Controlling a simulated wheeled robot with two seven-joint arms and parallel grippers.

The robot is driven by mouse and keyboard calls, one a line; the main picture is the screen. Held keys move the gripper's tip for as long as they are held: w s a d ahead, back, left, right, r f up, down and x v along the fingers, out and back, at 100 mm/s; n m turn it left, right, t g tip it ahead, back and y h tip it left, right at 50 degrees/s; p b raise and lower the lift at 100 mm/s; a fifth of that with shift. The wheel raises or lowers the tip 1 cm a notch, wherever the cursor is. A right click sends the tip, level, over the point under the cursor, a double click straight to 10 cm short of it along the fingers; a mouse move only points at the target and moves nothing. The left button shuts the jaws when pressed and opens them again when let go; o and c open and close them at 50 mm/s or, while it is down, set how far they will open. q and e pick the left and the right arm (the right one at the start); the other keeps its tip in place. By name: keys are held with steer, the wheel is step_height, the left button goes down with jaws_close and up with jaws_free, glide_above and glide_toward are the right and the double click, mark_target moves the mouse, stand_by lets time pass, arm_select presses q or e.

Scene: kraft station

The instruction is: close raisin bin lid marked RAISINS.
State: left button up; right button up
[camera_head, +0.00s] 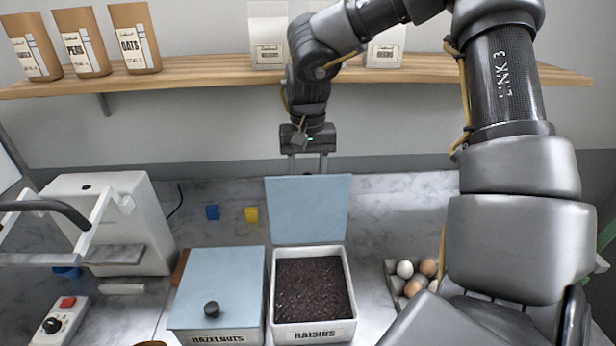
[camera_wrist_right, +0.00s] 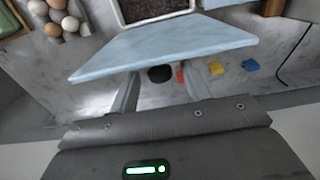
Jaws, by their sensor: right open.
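The raisin bin (camera_head: 313,334) is a white box labelled RAISINS, full of dark raisins (camera_head: 312,288). Its light blue lid (camera_head: 308,209) stands open, raised at the back of the bin. My right gripper (camera_head: 308,165) is open, just behind and above the lid's top edge. In the right wrist view the lid (camera_wrist_right: 165,47) lies across the front of the open fingers (camera_wrist_right: 160,90). A dark round knob (camera_wrist_right: 161,74) shows between the fingers beneath the lid's edge. I cannot tell whether the fingers touch the lid. My left gripper is not in view.
The closed HAZELNUTS bin (camera_head: 218,290) stands directly left of the raisin bin. Eggs (camera_head: 410,275) sit in a holder to the right. A white machine (camera_head: 110,225) and a control box (camera_head: 60,318) stand at left. A wooden shelf (camera_head: 200,72) with bags runs behind.

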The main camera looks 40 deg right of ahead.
steer(key=shift+f, duration=0.2)
jaws_close()
